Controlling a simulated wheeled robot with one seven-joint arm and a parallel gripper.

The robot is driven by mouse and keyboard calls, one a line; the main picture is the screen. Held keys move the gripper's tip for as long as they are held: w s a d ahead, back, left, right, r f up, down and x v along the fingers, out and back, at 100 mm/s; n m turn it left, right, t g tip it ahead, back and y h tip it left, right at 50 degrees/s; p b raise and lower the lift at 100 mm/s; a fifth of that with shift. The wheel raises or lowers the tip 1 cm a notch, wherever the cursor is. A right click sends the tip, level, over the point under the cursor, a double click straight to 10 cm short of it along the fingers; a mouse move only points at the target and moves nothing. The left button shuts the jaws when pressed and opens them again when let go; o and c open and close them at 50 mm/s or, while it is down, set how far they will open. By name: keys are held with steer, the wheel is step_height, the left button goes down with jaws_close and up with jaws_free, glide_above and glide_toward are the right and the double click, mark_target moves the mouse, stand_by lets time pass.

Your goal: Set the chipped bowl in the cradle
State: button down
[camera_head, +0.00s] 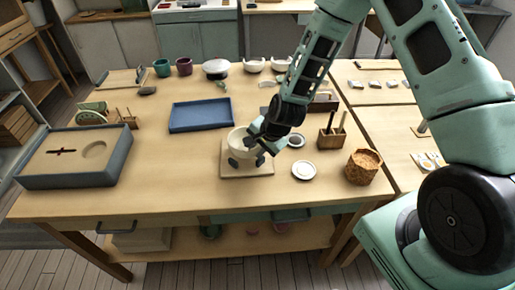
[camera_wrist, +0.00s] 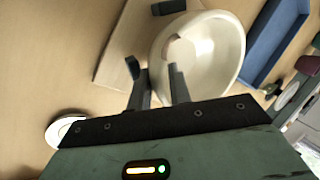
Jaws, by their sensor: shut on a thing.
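The cream-white bowl (camera_head: 236,139) is at the cradle, a pale wooden board (camera_head: 233,171) with dark pads. The bowl sits over the board among the pads; I cannot tell whether it rests on them or hangs just above. In the wrist view the bowl (camera_wrist: 212,50) shows its open inside, with a notch-like pale patch at the near rim. My gripper (camera_head: 256,142) is shut on the bowl's near rim, one finger on each side in the wrist view (camera_wrist: 160,82).
A blue tray (camera_head: 201,115) lies behind left, and a grey-rimmed box (camera_head: 60,170) stands at the left. A white lid-like disc (camera_head: 304,171), a cork-coloured pot (camera_head: 363,167) and a tool holder (camera_head: 331,139) stand to the right.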

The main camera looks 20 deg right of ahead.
steer(key=shift+r, duration=0.1)
steer(key=shift+r+p, duration=1.7)
steer(key=shift+r, duration=0.5)
steer(key=shift+f, duration=0.2)
steer(key=shift+f+b, duration=1)
steer(key=shift+f+b, duration=1)
steer(key=shift+f, duration=0.15)
stand_by(0.8)
stand_by(0.7)
